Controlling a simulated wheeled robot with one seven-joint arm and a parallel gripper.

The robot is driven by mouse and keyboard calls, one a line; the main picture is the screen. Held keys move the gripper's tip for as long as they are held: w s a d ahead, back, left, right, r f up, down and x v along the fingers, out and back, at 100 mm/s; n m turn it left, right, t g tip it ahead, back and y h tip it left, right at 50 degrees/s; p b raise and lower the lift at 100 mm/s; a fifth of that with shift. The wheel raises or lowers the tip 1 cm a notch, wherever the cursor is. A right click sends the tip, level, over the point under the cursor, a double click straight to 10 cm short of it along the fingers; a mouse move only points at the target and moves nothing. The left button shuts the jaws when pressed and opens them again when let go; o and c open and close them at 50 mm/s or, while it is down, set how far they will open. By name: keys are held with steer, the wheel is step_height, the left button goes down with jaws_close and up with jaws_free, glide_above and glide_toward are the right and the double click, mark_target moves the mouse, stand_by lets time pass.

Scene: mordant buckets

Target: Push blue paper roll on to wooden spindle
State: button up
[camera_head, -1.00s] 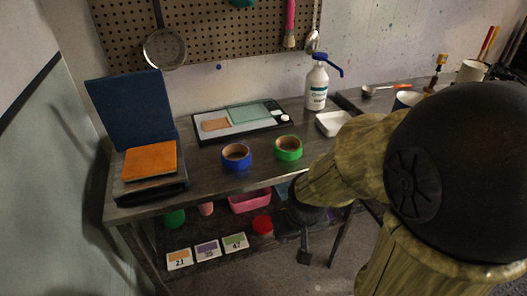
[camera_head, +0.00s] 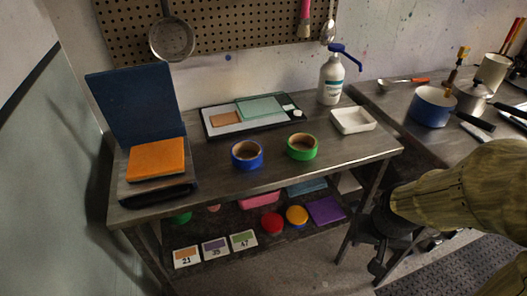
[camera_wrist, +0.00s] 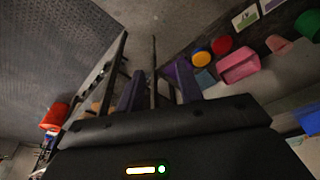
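The blue roll (camera_head: 247,154) stands on its flat end on the metal table, its brown hollow core facing up. A green roll (camera_head: 302,147) stands just right of it, apart from it. I cannot clearly make out a wooden spindle in either view. My gripper (camera_head: 378,266) hangs low at the right, below tabletop height, well away from the blue roll. In the wrist view my gripper (camera_wrist: 160,78) points toward the floor and the lower shelf, its fingers apart with nothing held between them.
A blue-backed stand with an orange pad (camera_head: 156,158) is at the table's left. A tray (camera_head: 255,115), white bottle (camera_head: 331,80) and white dish (camera_head: 353,120) stand behind. A blue pot (camera_head: 433,106) is on the right table. The table's front middle is clear.

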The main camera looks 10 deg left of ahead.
steer(key=shift+d, duration=0.1)
steer(key=shift+o, duration=0.2)
steer(key=o, duration=0.3)
steer(key=shift+w, duration=0.1)
steer(key=o, duration=0.4)
steer(key=shift+w+r, duration=0.1)
steer(key=shift+w, duration=0.2)
steer(key=o, duration=0.7)
steer(key=w+t, duration=0.1)
steer(key=w, duration=0.1)
steer(key=w+a+r+n+t, duration=0.1)
steer(key=w, duration=0.1)
steer(key=w+a+n+t+p, duration=0.1)
steer(key=w, duration=0.1)
steer(key=shift+a+r, duration=0.2)
steer(key=shift+a, duration=0.05)
steer(key=shift+c, duration=0.2)
steer(key=w+a+r+n+t+y+p, duration=0.1)
steer(key=a+r+n+y, duration=0.3)
steer(key=a, duration=0.5)
steer(key=w+a+r+n+t+y, duration=0.1)
steer(key=w+a+r+n+y, duration=0.1)
steer(key=a+y, duration=0.4)
steer(key=a+r+n, duration=0.1)
steer(key=a+n, duration=0.1)
steer(key=a, duration=0.1)
steer(key=shift+w+a+r+t+y+p, duration=0.15)
steer(key=shift+w+r+t+y+p, duration=0.2)
steer(key=shift+w+t+y+p, duration=0.05)
